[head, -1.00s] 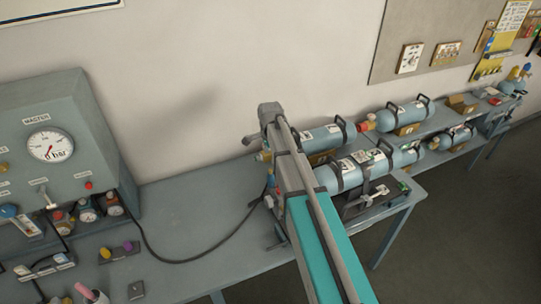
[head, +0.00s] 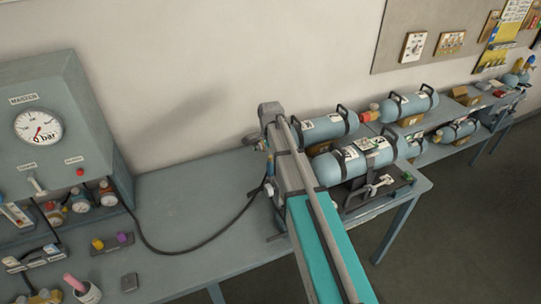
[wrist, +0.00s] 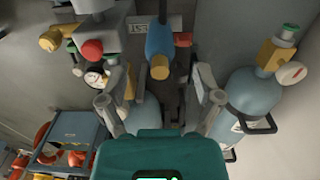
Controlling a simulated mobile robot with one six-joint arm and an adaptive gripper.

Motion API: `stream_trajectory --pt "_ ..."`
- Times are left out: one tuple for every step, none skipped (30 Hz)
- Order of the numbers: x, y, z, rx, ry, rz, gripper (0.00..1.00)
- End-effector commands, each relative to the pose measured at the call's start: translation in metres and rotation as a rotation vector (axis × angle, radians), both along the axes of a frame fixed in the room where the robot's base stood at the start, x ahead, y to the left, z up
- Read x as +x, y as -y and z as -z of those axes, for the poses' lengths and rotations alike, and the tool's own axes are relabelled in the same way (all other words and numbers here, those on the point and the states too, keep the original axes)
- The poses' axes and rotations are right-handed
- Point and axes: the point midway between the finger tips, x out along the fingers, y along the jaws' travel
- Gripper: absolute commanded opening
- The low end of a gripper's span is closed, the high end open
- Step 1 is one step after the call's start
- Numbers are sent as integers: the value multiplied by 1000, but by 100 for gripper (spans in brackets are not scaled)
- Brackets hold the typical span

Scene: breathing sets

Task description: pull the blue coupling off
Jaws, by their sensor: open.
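In the wrist view, a blue coupling (wrist: 160,40) with a brass-coloured end (wrist: 160,68) points towards me near the top centre. My gripper (wrist: 160,88) is open, with one grey finger on each side of the coupling's line. Nothing is held between the fingers, and a gap shows between them and the coupling. I cannot tell how far the fingertips are from it in depth. In the head view, my own arm hides the gripper and the coupling.
Blue cylinders (head: 345,165) lie in holders right of my arm. The grey master panel (head: 60,150) with a gauge stands left. A black hose (head: 190,258) crosses the bench. In the wrist view, a red knob (wrist: 92,48) is left and a cylinder (wrist: 250,95) right.

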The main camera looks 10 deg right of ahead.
Motion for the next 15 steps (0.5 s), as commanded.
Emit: stream_trajectory --pt "0 0 8 0 0 0 83" --pt "0 0 10 0 0 0 83" --pt "0 0 13 0 0 0 83" --pt "0 0 15 0 0 0 83" --pt "0 0 18 0 0 0 83" --pt "0 0 21 0 0 0 83" --pt "0 0 23 0 0 0 83" --pt "-1 0 25 0 0 0 83" --pt "-1 0 28 0 0 0 83" --pt "-1 0 31 0 0 0 83" --pt "-1 0 33 0 0 0 83" --pt "-1 0 36 0 0 0 83" --pt "-1 0 38 0 0 0 83" --pt "-1 0 40 0 0 0 83" --pt "-1 0 43 0 0 0 83"
